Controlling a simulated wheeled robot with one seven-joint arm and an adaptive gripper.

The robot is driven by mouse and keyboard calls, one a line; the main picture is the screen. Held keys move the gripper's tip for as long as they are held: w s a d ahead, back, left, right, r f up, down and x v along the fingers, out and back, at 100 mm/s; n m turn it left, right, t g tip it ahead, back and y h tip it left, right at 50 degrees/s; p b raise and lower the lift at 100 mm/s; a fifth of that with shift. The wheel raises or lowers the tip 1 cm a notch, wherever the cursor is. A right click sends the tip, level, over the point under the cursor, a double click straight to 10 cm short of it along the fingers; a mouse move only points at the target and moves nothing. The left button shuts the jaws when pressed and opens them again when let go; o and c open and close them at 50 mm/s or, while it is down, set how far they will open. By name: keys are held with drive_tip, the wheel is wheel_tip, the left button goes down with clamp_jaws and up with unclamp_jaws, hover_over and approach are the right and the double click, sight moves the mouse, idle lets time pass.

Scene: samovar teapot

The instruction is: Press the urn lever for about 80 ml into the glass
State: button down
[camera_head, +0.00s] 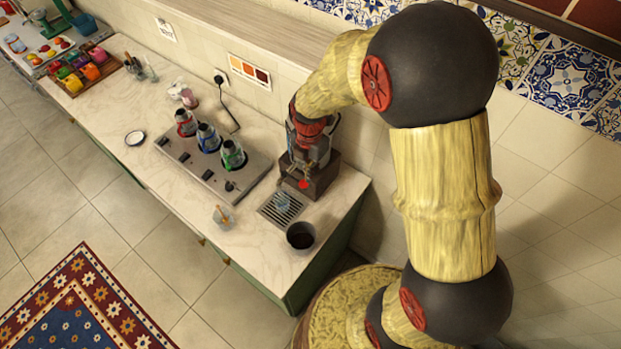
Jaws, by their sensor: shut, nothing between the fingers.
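The urn (323,180), a dark reddish-brown box-like body, stands at the right part of the counter, partly hidden by my arm. A small red spot, probably the lever's knob (303,184), shows on its front. My gripper (303,168) points down in front of the urn, shut and empty, close above the red knob; I cannot tell whether it touches it. A small clear bluish glass (282,201) stands on the drip tray (272,213) in front of the urn. Its fill level is too small to tell.
A dark cup or bin (300,236) stands right of the drip tray. A small glass with a stick (223,216) stands to the left.

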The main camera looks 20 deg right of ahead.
drive_tip(key=r, duration=0.3)
drive_tip(key=s+d+r, duration=0.1)
drive_tip(key=shift+r, duration=0.4)
drive_tip(key=shift+w, duration=0.1)
idle(0.4)
drive_tip(key=s+f+m+t+b, duration=0.1)
drive_tip(key=s+m+t+b, duration=0.4)
drive_tip(key=s+m+b, duration=1.3)
drive_tip(key=m+b, duration=0.5)
drive_tip(key=m, duration=0.1)
drive_tip(key=shift+d+m+t, duration=0.15)
drive_tip(key=shift+m+t, duration=0.15)
drive_tip(key=shift+m, duration=0.1)
